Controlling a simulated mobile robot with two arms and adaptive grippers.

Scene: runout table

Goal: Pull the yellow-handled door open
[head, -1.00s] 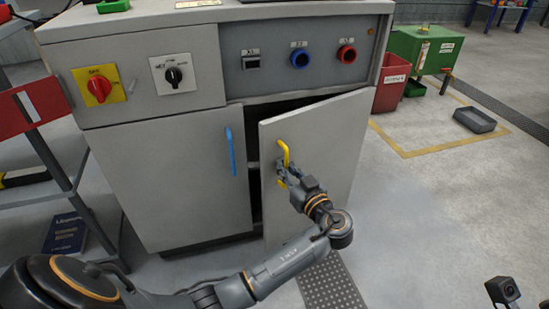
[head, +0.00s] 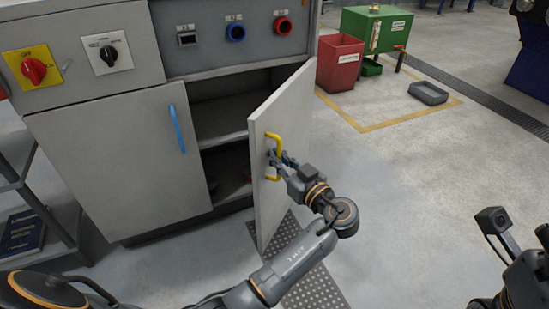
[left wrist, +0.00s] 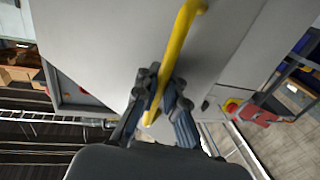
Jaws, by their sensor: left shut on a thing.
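The yellow-handled door (head: 284,120) is the right door of a grey cabinet and stands well open, swung out toward me. Its yellow handle (head: 275,138) is upright on the outer face. My left gripper (head: 272,160) is shut on the lower part of this handle. In the left wrist view the yellow handle (left wrist: 180,45) runs down between the fingers of the left gripper (left wrist: 158,100). The left door with the blue handle (head: 177,128) is closed. Part of my right arm shows at the lower right; its gripper fingers are not visible.
Inside the cabinet a shelf (head: 222,138) shows, with a small red thing low down. A red bin (head: 340,62), a green tank (head: 375,30) and a grey tray (head: 428,93) stand at the back right. The floor right of the door is clear.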

